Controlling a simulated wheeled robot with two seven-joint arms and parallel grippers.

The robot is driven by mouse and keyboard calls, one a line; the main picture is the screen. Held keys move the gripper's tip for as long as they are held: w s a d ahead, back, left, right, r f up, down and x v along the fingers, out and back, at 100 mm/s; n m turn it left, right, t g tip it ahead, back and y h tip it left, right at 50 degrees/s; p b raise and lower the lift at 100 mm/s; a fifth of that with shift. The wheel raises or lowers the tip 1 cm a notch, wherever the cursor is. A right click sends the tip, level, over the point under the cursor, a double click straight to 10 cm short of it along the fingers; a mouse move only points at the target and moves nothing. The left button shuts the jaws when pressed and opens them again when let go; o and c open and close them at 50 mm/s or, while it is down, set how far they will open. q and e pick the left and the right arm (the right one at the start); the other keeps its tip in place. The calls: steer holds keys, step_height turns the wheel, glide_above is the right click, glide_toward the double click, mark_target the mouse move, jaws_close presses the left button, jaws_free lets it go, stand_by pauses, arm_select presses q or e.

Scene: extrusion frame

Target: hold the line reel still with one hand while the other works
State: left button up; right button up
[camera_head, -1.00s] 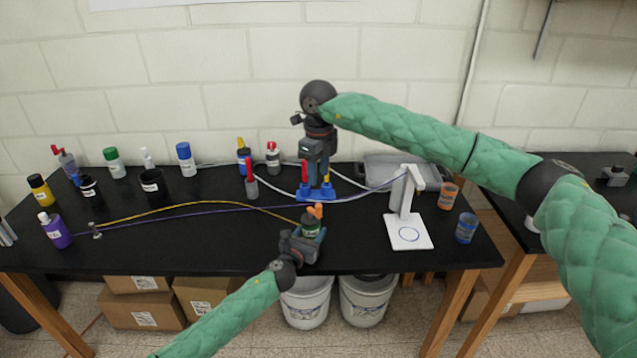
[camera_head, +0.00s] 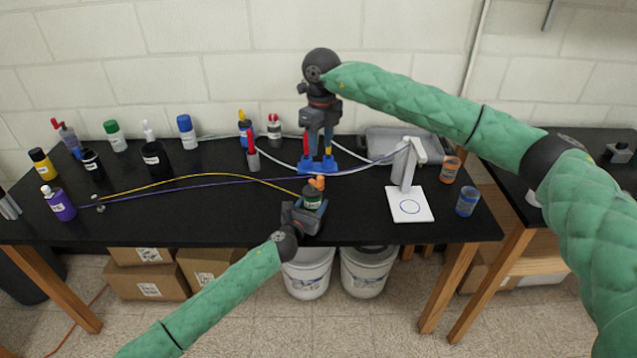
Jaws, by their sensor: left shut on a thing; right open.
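The line reel (camera_head: 312,197), a small dark green spool with an orange top, is at the front middle of the black table. My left gripper (camera_head: 306,212) is shut on it from the front. A yellow line (camera_head: 200,177) runs from the reel to a small metal post (camera_head: 99,204) at the left. My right gripper (camera_head: 318,148) is open, pointing down over a blue stand (camera_head: 319,168) behind the reel. A red-topped tool (camera_head: 306,145) stands by its fingers. I cannot tell whether they touch it. The underside of the reel is hidden by my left gripper.
A purple line (camera_head: 250,179) crosses the table towards a white stand (camera_head: 409,205) at the right. Several bottles stand at the left and back. An orange cup (camera_head: 450,169) and a blue cup (camera_head: 467,202) stand near the right end. A grey tray (camera_head: 385,140) lies behind.

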mark_target(321, 176)
step_height(321, 176, down, 12)
steer(key=m, duration=0.4)
stand_by(0.6)
jaws_close()
